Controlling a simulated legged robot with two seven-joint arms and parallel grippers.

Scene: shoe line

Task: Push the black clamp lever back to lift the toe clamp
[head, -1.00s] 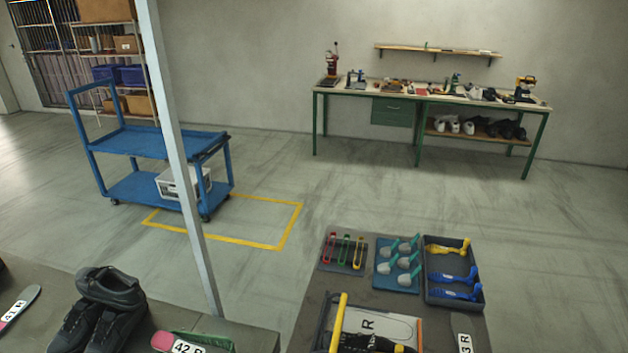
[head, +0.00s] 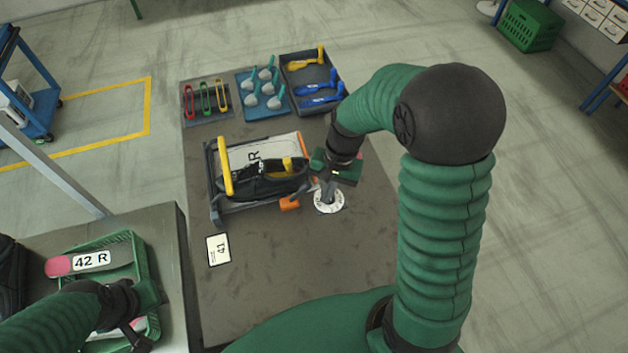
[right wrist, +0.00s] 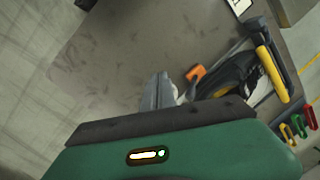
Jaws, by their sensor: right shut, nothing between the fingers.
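A black shoe (head: 262,184) lies in a frame on the grey table, beside a pale board marked R (head: 268,150). A yellow bar (head: 225,168) crosses the frame's left end, and it also shows in the right wrist view (right wrist: 272,74). A dark frame arm (head: 212,180) stands beside that bar; I cannot tell whether it is the black clamp lever. My right gripper (head: 327,193) is shut and empty, just right of the shoe, above a white disc (head: 333,207). My left gripper (head: 140,338) is low at the left over a green basket; its fingers are unclear.
An orange block (head: 290,203) sits at the frame's near right corner. A card marked 41 (head: 218,249) lies in front. Behind are a tool mat (head: 192,119), a blue mat (head: 243,77) and a dark tray (head: 290,72). The table's near right part is clear.

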